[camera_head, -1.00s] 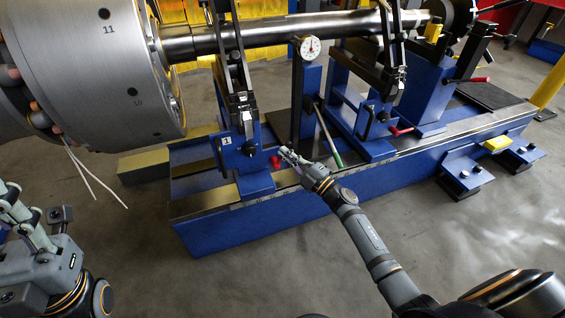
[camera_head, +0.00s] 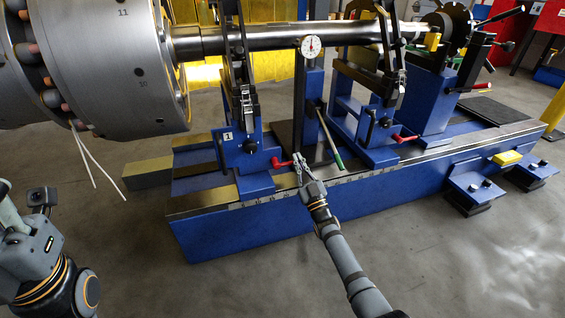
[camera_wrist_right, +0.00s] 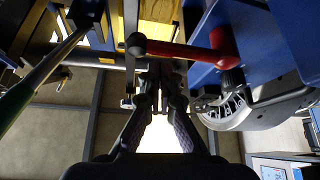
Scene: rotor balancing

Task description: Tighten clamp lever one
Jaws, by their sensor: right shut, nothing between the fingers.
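Clamp lever one is the red lever (camera_head: 282,163) on the blue support marked 1 (camera_head: 228,136). In the right wrist view the lever (camera_wrist_right: 180,50) runs sideways from a red hub at right to a dark end at left, across the view beyond my fingertips. My right gripper (camera_head: 298,158) is shut and empty, beside the lever's right end in the head view. Its closed fingers also show in the right wrist view (camera_wrist_right: 158,72); I cannot tell whether they touch the lever. My left gripper (camera_head: 10,212) is partly cut off at the left edge, its jaw state unclear.
A green-handled lever (camera_head: 331,145) stands close to the right of my right gripper. A second red lever (camera_head: 405,138) is on the farther support. The large rotor (camera_head: 95,65) and its shaft (camera_head: 270,37) lie above the blue bed (camera_head: 240,222). Floor in front is open.

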